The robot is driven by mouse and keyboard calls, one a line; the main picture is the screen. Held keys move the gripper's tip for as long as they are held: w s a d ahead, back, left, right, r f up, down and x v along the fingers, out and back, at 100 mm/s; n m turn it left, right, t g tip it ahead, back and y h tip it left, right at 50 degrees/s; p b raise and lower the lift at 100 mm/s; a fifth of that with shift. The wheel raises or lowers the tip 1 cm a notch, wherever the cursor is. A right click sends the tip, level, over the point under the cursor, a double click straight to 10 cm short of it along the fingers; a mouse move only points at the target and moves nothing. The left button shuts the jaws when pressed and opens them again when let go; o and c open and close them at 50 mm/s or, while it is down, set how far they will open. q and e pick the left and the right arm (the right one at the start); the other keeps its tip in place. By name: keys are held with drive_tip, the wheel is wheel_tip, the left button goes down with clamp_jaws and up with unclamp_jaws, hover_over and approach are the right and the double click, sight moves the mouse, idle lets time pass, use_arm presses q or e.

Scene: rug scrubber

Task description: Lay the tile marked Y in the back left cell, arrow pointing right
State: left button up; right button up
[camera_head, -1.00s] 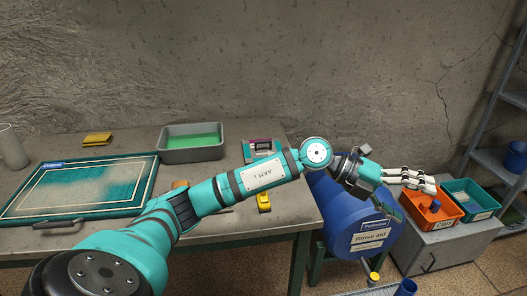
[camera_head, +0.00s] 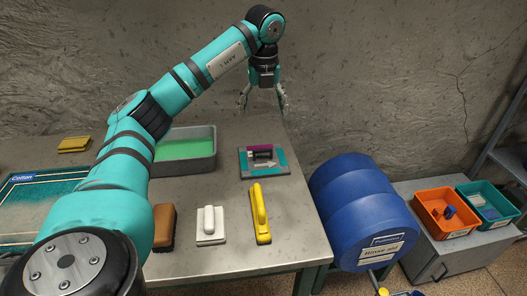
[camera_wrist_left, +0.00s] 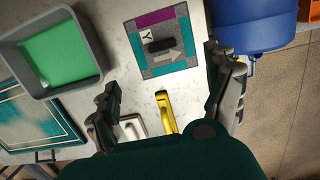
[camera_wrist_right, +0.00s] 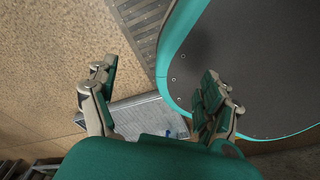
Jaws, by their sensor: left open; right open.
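The tile marked Y (camera_head: 268,165) lies flat on the table near its right back part. It is a grey square with teal and purple edge patches and a black handle. In the left wrist view the tile (camera_wrist_left: 176,62) shows the letter Y and a pale arrow; in the head view the arrow points right. I cannot make out a grid of cells. My left gripper (camera_head: 263,104) is open and empty, pointing down, above and behind the tile in the head view. My right gripper (camera_wrist_right: 158,72) is open and empty, and shows only in its wrist view.
A grey tub with green liquid (camera_head: 190,144) stands left of the tile. A brown brush (camera_head: 164,226), a white scrubber (camera_head: 211,225) and a yellow brush (camera_head: 261,215) lie in front.

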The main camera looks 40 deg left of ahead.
use_arm(q)
approach(263, 150)
drive_tip(key=f, duration=0.4)
drive_tip(key=shift+s+a+p, duration=0.1)
drive_tip(key=shift+a+p, duration=0.15)
drive_tip(key=shift+p, duration=0.1)
wheel_tip(263, 150, down, 3)
drive_tip(key=shift+a+r, duration=0.1)
drive_tip(key=shift+r, duration=0.15)
drive_tip(key=f, duration=0.1)
drive_tip(key=w+f+p, duration=0.1)
drive_tip(key=f, duration=0.1)
drive_tip(key=shift+a+f, duration=0.2)
drive_tip(key=shift+f, duration=0.35)
drive_tip(key=shift+c, duration=0.3)
use_arm(e)
drive_tip(key=s, duration=0.1)
drive_tip(key=s+d+r, duration=0.1)
drive_tip(key=s+d, duration=0.1)
drive_tip(key=shift+s+d+r, duration=0.2)
drive_tip(key=shift+s+r, duration=0.05)
drive_tip(key=shift+s, duration=0.05)
use_arm(q)
drive_tip(key=shift+c, duration=1.2)
drive_tip(key=c, duration=1.2)
use_arm(e)
drive_tip(key=shift+w, duration=0.25)
use_arm(q)
drive_tip(key=shift+r, duration=0.1)
